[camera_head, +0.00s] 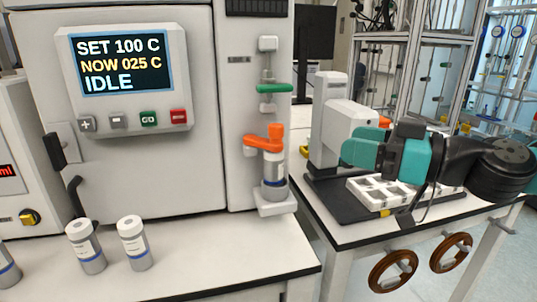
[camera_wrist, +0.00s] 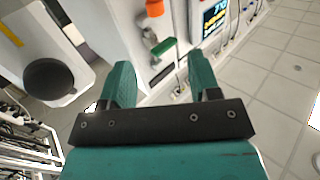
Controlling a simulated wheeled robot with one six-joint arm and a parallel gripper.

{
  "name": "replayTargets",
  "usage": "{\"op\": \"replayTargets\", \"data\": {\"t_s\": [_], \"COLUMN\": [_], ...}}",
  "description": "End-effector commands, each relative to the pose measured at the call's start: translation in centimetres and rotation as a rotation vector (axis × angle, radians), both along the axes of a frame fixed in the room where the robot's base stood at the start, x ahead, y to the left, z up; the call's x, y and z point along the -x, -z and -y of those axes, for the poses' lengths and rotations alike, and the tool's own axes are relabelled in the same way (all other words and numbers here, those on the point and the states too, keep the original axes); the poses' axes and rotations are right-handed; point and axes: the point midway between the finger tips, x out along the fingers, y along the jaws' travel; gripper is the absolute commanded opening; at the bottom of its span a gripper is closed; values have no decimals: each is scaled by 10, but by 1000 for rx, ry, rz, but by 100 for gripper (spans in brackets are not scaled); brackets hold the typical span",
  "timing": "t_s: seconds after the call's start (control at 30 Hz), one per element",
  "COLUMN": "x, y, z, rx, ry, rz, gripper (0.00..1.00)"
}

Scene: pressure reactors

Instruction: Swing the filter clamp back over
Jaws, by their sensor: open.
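The orange clamp (camera_head: 264,142) is on the narrow right panel of the reactor cabinet, over the top of a small filter cup (camera_head: 273,168) on a white bracket. Its orange arm points left, and an orange knob stands up at its right; I cannot tell whether it is fastened. An orange part (camera_wrist: 154,8) also shows at the top edge of the wrist view. My gripper (camera_head: 350,150) is to the right of the clamp, apart from it. In the wrist view my gripper (camera_wrist: 162,72) is open with nothing between its teal fingers.
A green lever (camera_head: 268,88) sits above the clamp and shows in the wrist view (camera_wrist: 163,50). A white instrument (camera_head: 343,122) and a white tray (camera_head: 372,190) stand on the right bench near my arm.

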Motion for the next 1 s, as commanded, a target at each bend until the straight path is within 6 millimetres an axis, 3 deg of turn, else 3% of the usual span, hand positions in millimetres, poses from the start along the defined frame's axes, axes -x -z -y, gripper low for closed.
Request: {"op": "replayTargets", "data": {"t_s": [0.17, 0.7, 1.0], "x": [-11, -70, -90], "y": [-3, -5, -2], "z": [-8, -111, -143], "rx": [-18, -14, -14], "ry": [16, 12, 16], "rz": [21, 21, 21], "gripper": [57, 57, 57]}}
